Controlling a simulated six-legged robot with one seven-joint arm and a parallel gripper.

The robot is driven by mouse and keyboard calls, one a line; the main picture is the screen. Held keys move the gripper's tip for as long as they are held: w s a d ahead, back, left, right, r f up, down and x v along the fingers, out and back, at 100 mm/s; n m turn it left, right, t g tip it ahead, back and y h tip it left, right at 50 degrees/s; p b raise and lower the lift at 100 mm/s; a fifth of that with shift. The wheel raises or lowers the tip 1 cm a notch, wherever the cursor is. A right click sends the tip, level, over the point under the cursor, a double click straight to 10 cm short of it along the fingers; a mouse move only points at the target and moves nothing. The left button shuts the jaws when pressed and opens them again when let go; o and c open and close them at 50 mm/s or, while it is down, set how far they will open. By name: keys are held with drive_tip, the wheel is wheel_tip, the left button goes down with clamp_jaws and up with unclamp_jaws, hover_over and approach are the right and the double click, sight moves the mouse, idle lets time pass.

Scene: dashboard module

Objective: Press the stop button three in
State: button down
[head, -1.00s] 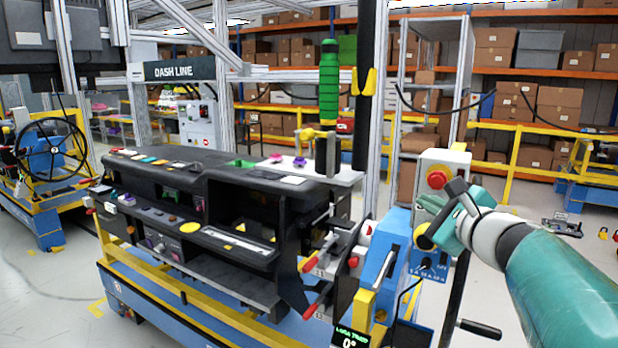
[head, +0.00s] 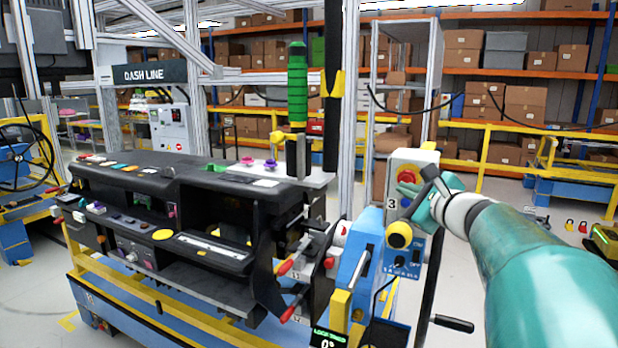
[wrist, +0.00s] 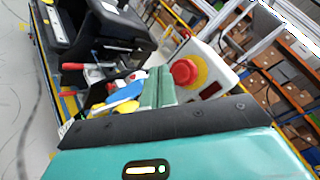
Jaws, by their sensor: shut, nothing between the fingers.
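The stop button three is a red mushroom button on a yellow ring (head: 408,174), on the front of a white box marked "3" (head: 399,160). It also shows in the wrist view as a red button (wrist: 185,72). My gripper (head: 408,194) is shut and empty, with its fingertips just below the button in the head view, overlapping its lower edge. In the wrist view the shut green fingers (wrist: 158,86) are just left of the button. I cannot tell whether they touch the box. The button's lower part is partly covered in the head view.
A yellow and black knob (head: 399,235) and a blue switch panel (head: 402,265) sit below the box. A black dashboard module (head: 140,180) on a blue and yellow stand (head: 130,300) fills the left. A crank handle (head: 455,324) sticks out at the bottom right.

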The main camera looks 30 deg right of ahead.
sight(398, 180)
drive_tip(key=shift+w+d, duration=0.6)
drive_tip(key=shift+d, duration=0.05)
drive_tip(key=shift+w+d, duration=0.1)
idle(1.6)
drive_tip(key=shift+w+d, duration=0.15)
drive_tip(key=shift+d, duration=0.1)
drive_tip(key=shift+w+d, duration=0.25)
drive_tip(key=shift+d, duration=0.05)
idle(0.7)
drive_tip(key=shift+s+a, duration=0.5)
drive_tip(key=shift+a, duration=0.15)
drive_tip(key=s+a, duration=0.1)
drive_tip(key=a, duration=0.1)
drive_tip(key=s+a, duration=0.2)
idle(0.5)
